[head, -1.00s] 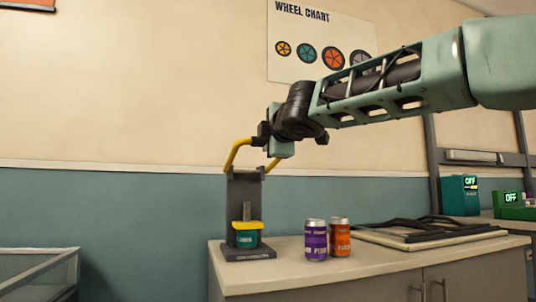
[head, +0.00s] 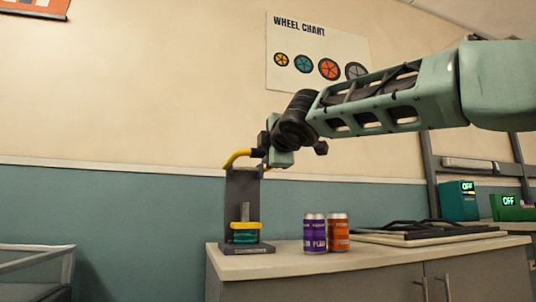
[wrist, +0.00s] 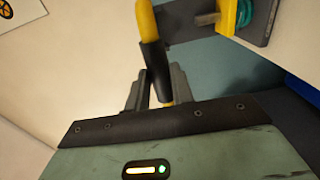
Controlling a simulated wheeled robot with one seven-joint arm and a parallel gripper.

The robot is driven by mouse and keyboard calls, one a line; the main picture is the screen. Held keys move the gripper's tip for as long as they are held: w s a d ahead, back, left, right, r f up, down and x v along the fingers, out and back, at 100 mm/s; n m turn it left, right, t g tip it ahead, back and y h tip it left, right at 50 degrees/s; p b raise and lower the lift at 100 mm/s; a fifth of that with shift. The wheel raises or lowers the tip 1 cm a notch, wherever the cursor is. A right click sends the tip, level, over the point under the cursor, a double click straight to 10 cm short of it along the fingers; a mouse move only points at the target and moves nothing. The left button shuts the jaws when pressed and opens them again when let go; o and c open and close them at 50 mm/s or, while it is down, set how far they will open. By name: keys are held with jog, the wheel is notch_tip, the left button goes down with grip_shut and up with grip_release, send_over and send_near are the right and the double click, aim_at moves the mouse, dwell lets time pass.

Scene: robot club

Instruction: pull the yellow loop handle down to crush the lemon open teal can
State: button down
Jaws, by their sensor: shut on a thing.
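The can crusher (head: 240,195) is a dark upright frame on the counter's left end. Its yellow loop handle (head: 238,155) shows at the top, tilted, with a black grip. My gripper (head: 262,153) is shut on the handle. Part of the can also shows in the wrist view (wrist: 245,12).
A purple can (head: 314,234) and an orange can (head: 338,233) stand to the right of the crusher on the counter (head: 290,263). Dark flat frames (head: 420,232) lie further right. A glass case (head: 30,262) stands at lower left.

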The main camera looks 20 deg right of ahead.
jog(key=shift+w+f, duration=0.15)
jog(key=shift+f, duration=0.55)
jog(key=c, duration=1.2)
grip_release()
jog(key=s+r+b, duration=0.1)
jog(key=s+b, duration=0.6)
jog(key=s, duration=1)
jog(key=shift+s+r, duration=0.2)
jog(key=shift+s, duration=0.1)
